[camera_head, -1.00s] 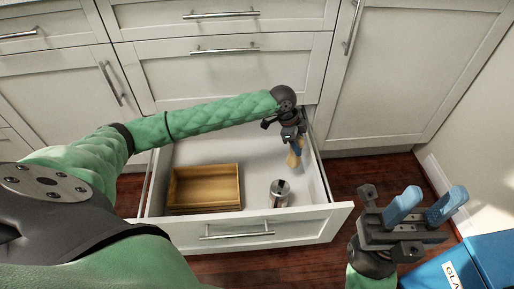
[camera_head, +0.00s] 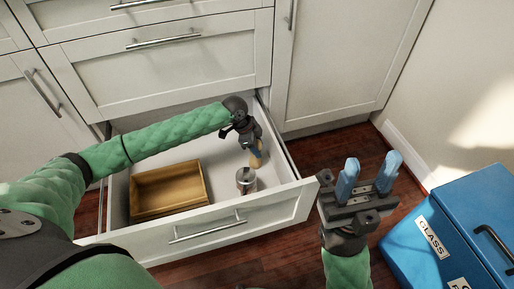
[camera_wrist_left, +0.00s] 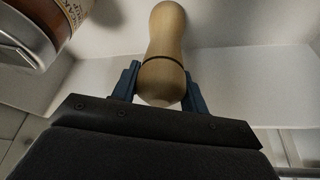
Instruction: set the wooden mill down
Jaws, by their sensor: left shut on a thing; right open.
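The wooden mill (camera_wrist_left: 165,45) is pale and rounded, with a dark ring around its neck. My left gripper (camera_wrist_left: 162,84) is shut on it, one blue finger on each side, in the left wrist view. In the head view the mill (camera_head: 256,160) shows below my left gripper (camera_head: 252,146), inside the open drawer (camera_head: 190,234) near its right side. I cannot tell whether its base touches the drawer floor. My right gripper (camera_head: 368,180) is open and empty, outside the drawer to the right.
A metal-lidded jar (camera_head: 246,181) stands close to the mill, and it also shows at the upper left of the wrist view (camera_wrist_left: 32,30). A wooden box (camera_head: 168,190) sits in the drawer's left part. A blue bin marked GLASS (camera_head: 455,225) stands at the right.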

